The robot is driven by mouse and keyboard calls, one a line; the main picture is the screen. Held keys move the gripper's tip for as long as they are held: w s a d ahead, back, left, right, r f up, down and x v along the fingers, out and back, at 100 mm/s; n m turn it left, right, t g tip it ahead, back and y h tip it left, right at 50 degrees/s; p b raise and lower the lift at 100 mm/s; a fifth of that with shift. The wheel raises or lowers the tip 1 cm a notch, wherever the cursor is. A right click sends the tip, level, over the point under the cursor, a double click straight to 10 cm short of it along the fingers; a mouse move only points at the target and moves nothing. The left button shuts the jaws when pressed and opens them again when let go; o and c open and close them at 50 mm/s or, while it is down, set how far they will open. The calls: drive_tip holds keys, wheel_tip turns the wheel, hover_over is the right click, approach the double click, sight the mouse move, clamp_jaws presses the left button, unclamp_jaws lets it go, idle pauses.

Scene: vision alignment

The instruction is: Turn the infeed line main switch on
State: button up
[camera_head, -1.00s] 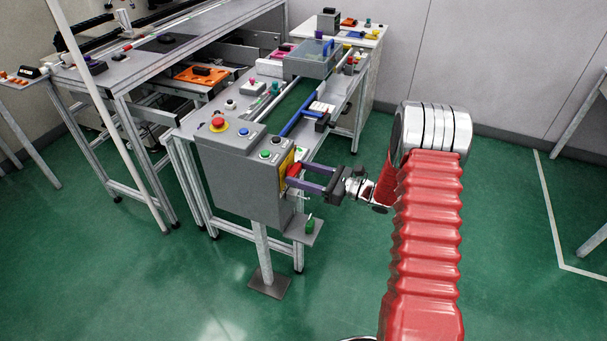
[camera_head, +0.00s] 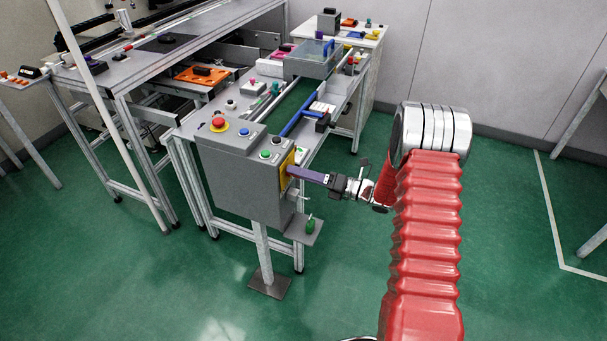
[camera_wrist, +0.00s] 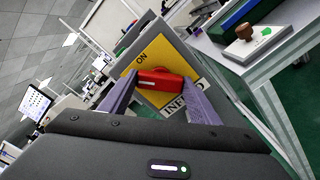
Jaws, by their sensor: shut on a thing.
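The grey control box (camera_head: 237,186) stands on a post, with a yellow plate (camera_head: 287,160) on its right side. In the wrist view the yellow plate (camera_wrist: 171,51) carries an "ON" mark and a partly covered label starting "INF". The red switch handle (camera_wrist: 161,76) lies across the picture between the purple fingers of my gripper (camera_wrist: 162,84). My gripper is shut on this handle. In the head view my gripper (camera_head: 293,171) reaches the plate from the right, and its fingers hide the handle.
The box top has a red emergency button (camera_head: 219,125) and several small buttons. The workbench with the conveyor (camera_head: 297,98) stands behind. Green floor to the right is free.

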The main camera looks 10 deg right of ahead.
drive_tip(key=shift+f+m, duration=0.15)
drive_tip(key=shift+m, duration=3.65)
drive_tip(key=o, duration=1)
drive_tip(key=shift+o, duration=0.2)
drive_tip(key=shift+s+d, duration=0.2)
drive_tip(key=shift+d, duration=0.25)
drive_tip(key=v, duration=1.2)
drive_tip(key=shift+s+d, duration=0.25)
drive_tip(key=shift+d, duration=0.05)
